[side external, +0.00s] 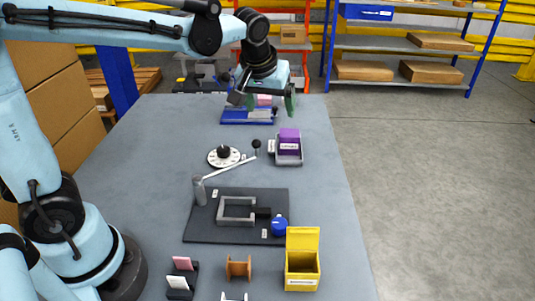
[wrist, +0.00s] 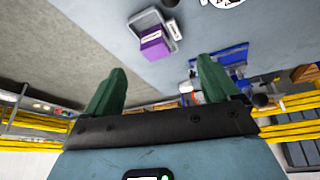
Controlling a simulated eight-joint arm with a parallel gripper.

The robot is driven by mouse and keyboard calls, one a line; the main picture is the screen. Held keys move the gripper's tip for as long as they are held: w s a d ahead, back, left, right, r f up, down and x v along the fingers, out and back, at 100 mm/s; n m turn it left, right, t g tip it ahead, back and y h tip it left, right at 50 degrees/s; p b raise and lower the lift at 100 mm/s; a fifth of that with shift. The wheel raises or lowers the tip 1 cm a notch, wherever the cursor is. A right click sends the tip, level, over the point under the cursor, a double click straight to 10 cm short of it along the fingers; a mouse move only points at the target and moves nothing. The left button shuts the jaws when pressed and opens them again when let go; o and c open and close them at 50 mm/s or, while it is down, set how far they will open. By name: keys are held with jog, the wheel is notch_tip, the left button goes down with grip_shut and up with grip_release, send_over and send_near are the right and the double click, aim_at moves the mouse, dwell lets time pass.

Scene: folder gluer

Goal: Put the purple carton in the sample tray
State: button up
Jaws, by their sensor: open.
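The purple carton (side external: 289,134) sits in a small grey open tray (side external: 290,161) on the right side of the table, rising above the tray's rim at the back. In the wrist view the carton (wrist: 154,44) shows inside the grey tray (wrist: 137,19), ahead of my fingers. I cannot read the tray's label, so I cannot tell if it is the sample tray. My gripper (side external: 269,104) is open, with green fingers apart, over the blue fixture at the back of the table. It is beyond the carton and apart from it. The open fingers (wrist: 162,68) hold nothing visible in the wrist view.
The blue fixture (side external: 238,117) has a pink piece (side external: 264,100) by it. A white dial (side external: 223,157) and lever (side external: 230,167) stand left of the tray. A dark board (side external: 205,229) and yellow bin (side external: 303,261) are nearer. Table right of the tray is narrow but clear.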

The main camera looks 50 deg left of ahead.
jog(key=s+f+m+t+h, duration=0.1)
jog(key=s+f+m, duration=0.1)
jog(key=s, duration=0.5)
jog(key=s+d+f+m+t+h, duration=0.1)
jog(key=s+m, duration=0.2)
jog(key=s, duration=0.4)
jog(key=shift+f+m+t, duration=0.35)
jog(key=shift+m+t, duration=0.05)
